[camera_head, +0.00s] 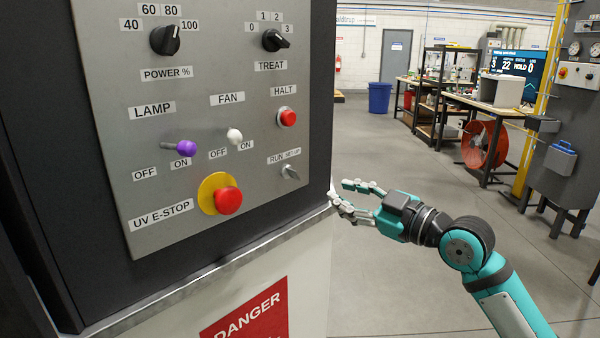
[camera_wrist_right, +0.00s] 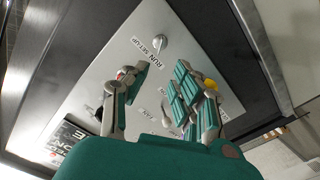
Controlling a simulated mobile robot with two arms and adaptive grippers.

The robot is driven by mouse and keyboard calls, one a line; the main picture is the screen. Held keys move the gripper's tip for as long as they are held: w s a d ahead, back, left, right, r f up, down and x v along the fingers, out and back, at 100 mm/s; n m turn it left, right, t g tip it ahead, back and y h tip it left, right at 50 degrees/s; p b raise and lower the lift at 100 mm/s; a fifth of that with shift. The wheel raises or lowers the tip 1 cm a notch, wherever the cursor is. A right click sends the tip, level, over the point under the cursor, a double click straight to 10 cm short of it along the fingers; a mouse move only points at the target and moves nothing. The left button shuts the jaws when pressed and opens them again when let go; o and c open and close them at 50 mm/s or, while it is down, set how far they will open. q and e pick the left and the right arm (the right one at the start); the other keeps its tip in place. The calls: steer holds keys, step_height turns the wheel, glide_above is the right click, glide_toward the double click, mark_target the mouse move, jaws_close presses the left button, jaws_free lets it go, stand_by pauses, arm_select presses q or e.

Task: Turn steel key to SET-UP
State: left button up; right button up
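The steel key (camera_head: 290,172) is a small silver switch at the lower right of the grey control panel (camera_head: 125,85), just beside a RUN / SET-UP label (camera_head: 284,156). Its exact pointing direction is too small to tell. The key also shows in the right wrist view (camera_wrist_right: 160,43), beyond the fingertips. My right gripper (camera_head: 340,190) is open and empty, to the right of the panel and slightly lower than the key, apart from it. Its spread fingers (camera_wrist_right: 162,76) also show in the right wrist view. My left gripper is not in view.
A red HALT button (camera_head: 288,117) sits above the key, and a red UV E-STOP (camera_head: 228,200) on a yellow ring sits lower left. A white FAN toggle (camera_head: 234,136) and purple LAMP toggle (camera_head: 186,148) are near. Open floor (camera_head: 385,260) lies right of the cabinet.

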mark_target(298, 176)
steer(key=p+x, duration=0.2)
steer(key=x, duration=1.1)
steer(key=shift+f+p, duration=0.1)
steer(key=shift+p, duration=0.3)
jaws_close()
